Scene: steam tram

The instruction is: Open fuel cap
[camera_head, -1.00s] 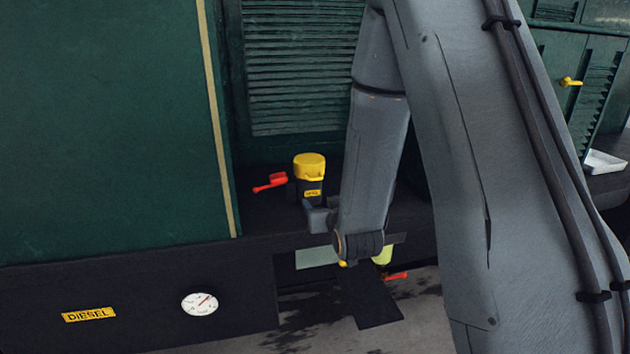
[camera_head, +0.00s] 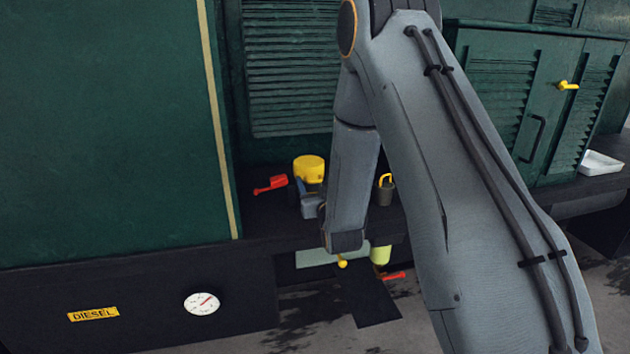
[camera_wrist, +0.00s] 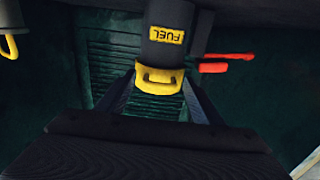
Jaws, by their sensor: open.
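The yellow fuel cap (camera_head: 309,168) sits on top of a dark filler neck on the tram's ledge. In the wrist view the picture is upside down; the cap (camera_wrist: 160,78) appears between my two fingers, with its handle facing me. The black filler neck (camera_wrist: 168,14) bears a yellow FUEL label. My gripper (camera_wrist: 160,92) is open, its fingers to either side of the cap. In the head view my gripper (camera_head: 308,200) is just in front of the filler and hides most of its neck. Finger contact with the cap cannot be told.
A red-handled item (camera_head: 270,185) lies left of the filler; it also shows in the wrist view (camera_wrist: 226,62). A dark pot with a yellow handle (camera_head: 386,192) stands to the right. A louvred green panel (camera_head: 290,70) rises behind. A gauge (camera_head: 201,303) is on the front skirt.

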